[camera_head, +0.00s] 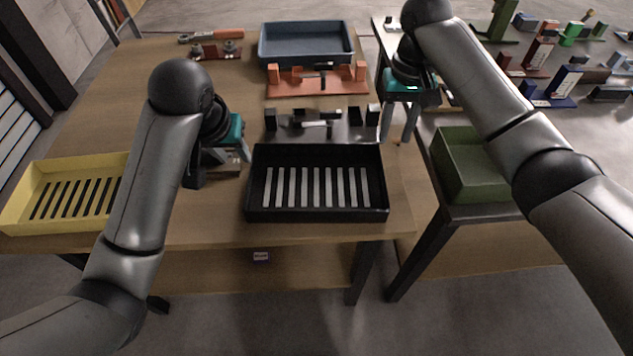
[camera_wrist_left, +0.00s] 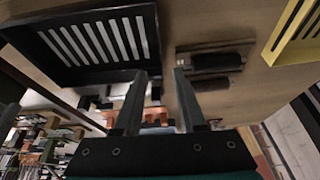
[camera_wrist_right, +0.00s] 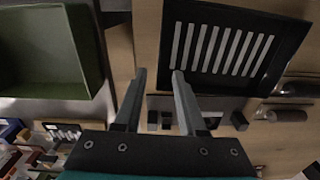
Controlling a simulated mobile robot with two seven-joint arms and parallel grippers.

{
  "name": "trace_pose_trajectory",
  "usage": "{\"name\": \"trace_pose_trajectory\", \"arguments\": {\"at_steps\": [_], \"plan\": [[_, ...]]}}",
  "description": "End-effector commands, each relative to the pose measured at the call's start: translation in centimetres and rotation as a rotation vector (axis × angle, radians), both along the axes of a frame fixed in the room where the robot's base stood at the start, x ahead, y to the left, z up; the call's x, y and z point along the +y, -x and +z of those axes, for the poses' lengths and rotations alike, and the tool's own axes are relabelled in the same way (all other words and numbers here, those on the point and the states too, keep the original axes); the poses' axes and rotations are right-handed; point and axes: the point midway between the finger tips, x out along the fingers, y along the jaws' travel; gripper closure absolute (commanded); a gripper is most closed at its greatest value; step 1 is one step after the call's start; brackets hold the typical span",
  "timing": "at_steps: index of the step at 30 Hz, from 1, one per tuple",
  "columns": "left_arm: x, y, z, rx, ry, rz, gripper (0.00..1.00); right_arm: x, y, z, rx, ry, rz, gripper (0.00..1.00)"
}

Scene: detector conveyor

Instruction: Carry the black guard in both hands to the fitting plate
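The black guard (camera_head: 317,211), a shallow frame with a row of slots, lies flat on the wooden table near its front edge. It also shows in the left wrist view (camera_wrist_left: 105,75) and right wrist view (camera_wrist_right: 236,86). Just behind it is a grey plate with black blocks (camera_head: 345,131); I cannot tell whether this is the fitting plate. My left gripper (camera_head: 218,168) is open and empty, left of the guard and apart from it. My right gripper (camera_head: 400,128) is open and empty, beyond the guard's right back corner, beside the table's right edge.
A yellow slotted guard (camera_head: 20,212) lies at the left, a blue tray (camera_head: 305,57) at the back. An orange plate with blocks (camera_head: 317,88) lies between. A small fixture with dark cylinders (camera_wrist_left: 215,72) is beside my left gripper. A green bin (camera_head: 467,185) stands on the right table.

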Motion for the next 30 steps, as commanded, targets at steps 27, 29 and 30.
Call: {"name": "trace_pose_trajectory", "arguments": {"at_steps": [27, 29, 30], "plan": [[0.0, -5.2, -12.6, 0.002, -0.001, 0.0, 0.6, 0.0, 0.1, -13.6, 0.003, 0.001, -0.001, 0.6], [0.0, -5.3, -12.9, 0.002, -0.001, 0.0, 0.6, 0.0, 0.1, -14.0, 0.002, 0.001, 0.0, 0.6], [0.0, -5.4, -13.1, 0.002, -0.001, 0.0, 0.6, 0.0, 0.1, -14.2, 0.002, 0.001, 0.0, 0.6]]}}
